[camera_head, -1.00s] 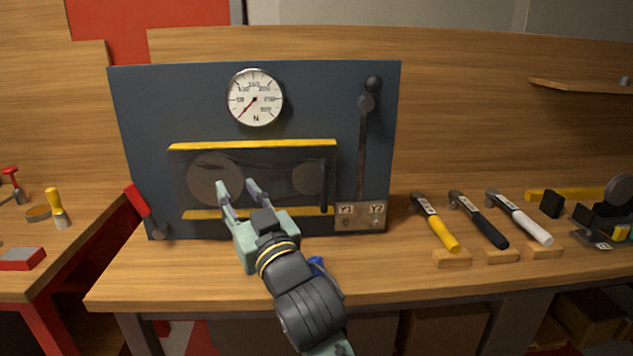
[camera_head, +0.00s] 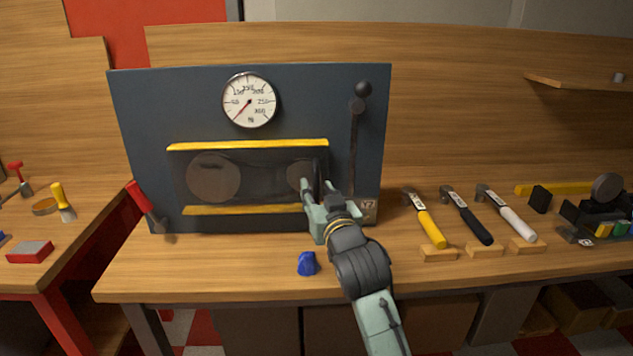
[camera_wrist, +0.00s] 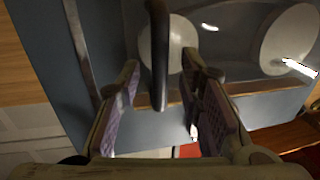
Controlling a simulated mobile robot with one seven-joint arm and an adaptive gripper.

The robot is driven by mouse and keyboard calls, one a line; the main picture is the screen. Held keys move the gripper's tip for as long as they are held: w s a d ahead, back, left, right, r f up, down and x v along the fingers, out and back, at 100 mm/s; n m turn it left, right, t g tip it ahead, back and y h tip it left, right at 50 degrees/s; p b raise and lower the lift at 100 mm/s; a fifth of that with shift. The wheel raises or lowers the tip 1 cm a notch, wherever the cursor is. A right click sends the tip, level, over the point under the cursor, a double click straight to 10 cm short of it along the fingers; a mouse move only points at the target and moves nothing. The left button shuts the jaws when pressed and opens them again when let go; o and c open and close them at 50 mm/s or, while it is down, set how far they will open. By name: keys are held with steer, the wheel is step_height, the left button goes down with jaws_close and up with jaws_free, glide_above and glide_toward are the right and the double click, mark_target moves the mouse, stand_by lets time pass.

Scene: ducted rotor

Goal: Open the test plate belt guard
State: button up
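The belt guard (camera_head: 248,178) is a dark see-through cover with yellow strips above and below, on the blue test plate (camera_head: 146,112). It is closed over two pale round pulleys. Its dark vertical handle stands at the guard's right end and shows in the wrist view (camera_wrist: 158,55). My gripper (camera_head: 317,190) is in front of the guard's right end. In the wrist view my gripper (camera_wrist: 165,85) is open, with the handle between its two padded fingers and gaps on both sides. I cannot tell how deep the handle sits between them.
A dial gauge (camera_head: 249,100) and a long dark lever (camera_head: 355,140) are on the plate. A blue object (camera_head: 307,263) lies on the bench. Several hammers, one with a yellow handle (camera_head: 431,229), rest at right.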

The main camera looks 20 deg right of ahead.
steer(key=shift+w+d, duration=0.1)
steer(key=shift+w, duration=0.85)
steer(key=shift+c, duration=0.2)
jaws_close()
